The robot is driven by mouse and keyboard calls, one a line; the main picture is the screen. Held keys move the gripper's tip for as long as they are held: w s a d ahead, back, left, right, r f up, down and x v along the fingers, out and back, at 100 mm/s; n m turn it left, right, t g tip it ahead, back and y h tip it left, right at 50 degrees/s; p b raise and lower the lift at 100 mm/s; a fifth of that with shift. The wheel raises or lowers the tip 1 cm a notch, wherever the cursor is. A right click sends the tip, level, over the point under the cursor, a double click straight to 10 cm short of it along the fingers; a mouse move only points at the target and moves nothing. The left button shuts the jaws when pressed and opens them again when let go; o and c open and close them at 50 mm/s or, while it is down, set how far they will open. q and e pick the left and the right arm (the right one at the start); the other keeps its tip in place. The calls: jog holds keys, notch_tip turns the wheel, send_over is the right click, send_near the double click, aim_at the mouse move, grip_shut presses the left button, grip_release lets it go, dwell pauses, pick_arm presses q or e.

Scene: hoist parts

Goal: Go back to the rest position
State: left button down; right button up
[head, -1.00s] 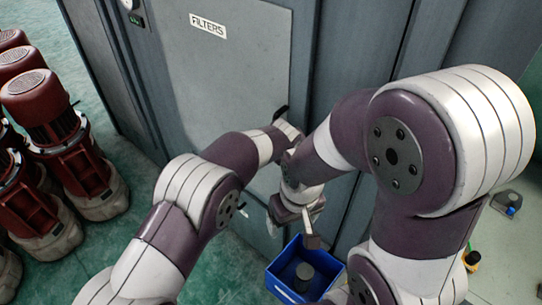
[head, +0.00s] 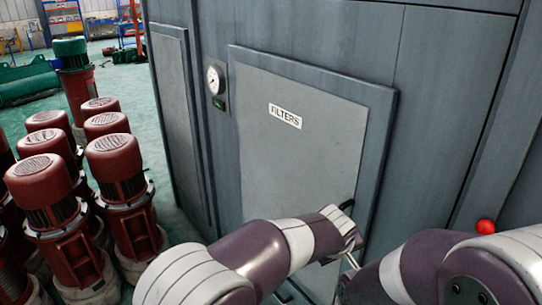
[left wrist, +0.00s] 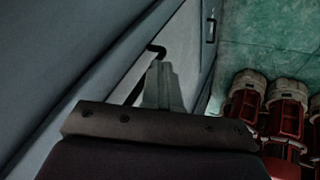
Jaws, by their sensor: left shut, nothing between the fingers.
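My left arm reaches in from the bottom of the head view to the grey cabinet's FILTERS door (head: 290,150). My left gripper (head: 352,258) is partly hidden at the end of this arm, close to the door's lower right. In the left wrist view the left gripper (left wrist: 162,85) has its fingers together and empty, beside the black door handle (left wrist: 156,49). The handle also shows in the head view (head: 347,205), just above the wrist. The door looks shut. Part of my right arm shows at the bottom right; its gripper is out of view.
Several red motors (head: 120,165) stand on the green floor at the left, near my left arm; some also show in the left wrist view (left wrist: 285,105). A gauge (head: 215,79) sits left of the door. A red ball (head: 485,226) shows at the right.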

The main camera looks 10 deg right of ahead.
pick_arm(q)
jog(key=a+f+g+y, duration=0.1)
jog(key=a+f+y, duration=0.2)
jog(key=a, duration=1.9)
jog(key=s+a+f+m+g+y, duration=0.1)
jog(key=s+a+f+g, duration=0.2)
jog(key=s+a, duration=1.3)
jog(key=a+f, duration=0.1)
jog(key=a, duration=0.2)
jog(key=shift+s+f+m, duration=0.15)
jog(key=shift+s+m, duration=0.1)
jog(key=shift+m, duration=0.15)
